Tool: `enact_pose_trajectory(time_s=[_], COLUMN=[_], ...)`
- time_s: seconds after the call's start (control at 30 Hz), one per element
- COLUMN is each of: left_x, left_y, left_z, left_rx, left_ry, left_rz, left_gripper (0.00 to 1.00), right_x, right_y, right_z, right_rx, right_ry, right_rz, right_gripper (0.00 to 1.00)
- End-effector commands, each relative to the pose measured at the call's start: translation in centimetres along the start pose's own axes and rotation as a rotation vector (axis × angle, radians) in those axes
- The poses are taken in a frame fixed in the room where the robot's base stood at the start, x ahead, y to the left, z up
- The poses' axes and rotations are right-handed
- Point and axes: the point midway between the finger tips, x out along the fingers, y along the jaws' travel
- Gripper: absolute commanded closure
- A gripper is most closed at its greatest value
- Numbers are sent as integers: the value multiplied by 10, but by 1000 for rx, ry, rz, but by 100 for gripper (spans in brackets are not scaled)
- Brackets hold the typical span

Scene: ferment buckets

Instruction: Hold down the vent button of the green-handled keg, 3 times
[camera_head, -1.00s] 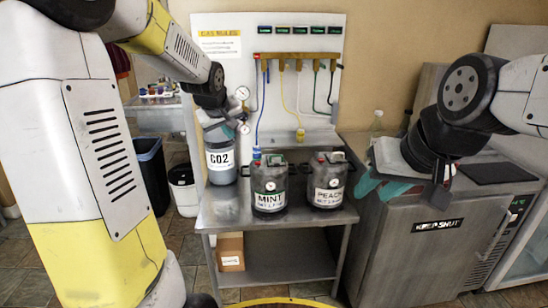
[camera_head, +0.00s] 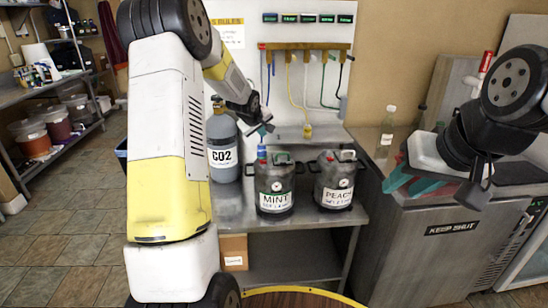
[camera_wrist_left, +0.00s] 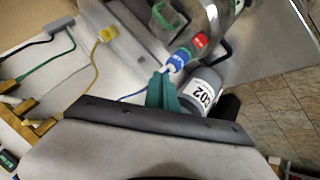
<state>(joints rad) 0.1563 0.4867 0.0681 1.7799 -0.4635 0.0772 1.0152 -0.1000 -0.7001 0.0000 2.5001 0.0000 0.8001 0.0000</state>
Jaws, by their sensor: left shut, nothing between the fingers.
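The MINT keg (camera_head: 274,188) stands on the steel table. In the left wrist view a green handle (camera_wrist_left: 163,14) shows at its top, with a red button-like part (camera_wrist_left: 201,40) and a blue coupling (camera_wrist_left: 181,58) beside it. My left gripper (camera_head: 264,130) is shut and empty, above and slightly left of the MINT keg, apart from it. Its teal fingertips (camera_wrist_left: 164,90) show below the coupling in the wrist view. My right gripper (camera_head: 420,184) appears open and empty, over the steel cabinet. The PEACH keg (camera_head: 335,182) stands to the right of the MINT keg.
A grey CO2 cylinder (camera_head: 221,148) stands left of the MINT keg. Hoses hang from a brass manifold (camera_head: 303,47) on the back panel. A clear bottle (camera_head: 386,130) stands on the cabinet (camera_head: 452,250) at right. Shelves (camera_head: 55,95) are at far left.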

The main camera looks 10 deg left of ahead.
Motion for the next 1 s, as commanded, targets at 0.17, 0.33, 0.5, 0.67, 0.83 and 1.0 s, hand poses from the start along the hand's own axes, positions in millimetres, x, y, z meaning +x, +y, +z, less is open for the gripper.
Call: enact_pose_trajectory(time_s=[0.17, 0.33, 0.5, 0.67, 0.83, 1.0], left_x=[3, 15, 32, 46, 57, 61], left_y=[-2, -11, -23, -34, -41, -45], left_z=[3, 12, 25, 35, 42, 45], left_rx=[1, 2, 3, 1, 2, 0], left_ry=[-1, -3, -3, -3, -2, -1], left_rz=[0, -2, -2, -2, 0, -1], left_gripper=[100, 100, 100, 100, 100, 100], right_x=[0, 0, 0, 0, 0, 0], right_y=[0, 0, 0, 0, 0, 0], right_z=[0, 0, 0, 0, 0, 0], right_rx=[0, 0, 0, 0, 0, 0], right_ry=[0, 0, 0, 0, 0, 0], right_rz=[0, 0, 0, 0, 0, 0], right_gripper=[64, 64, 64, 64, 64, 64])
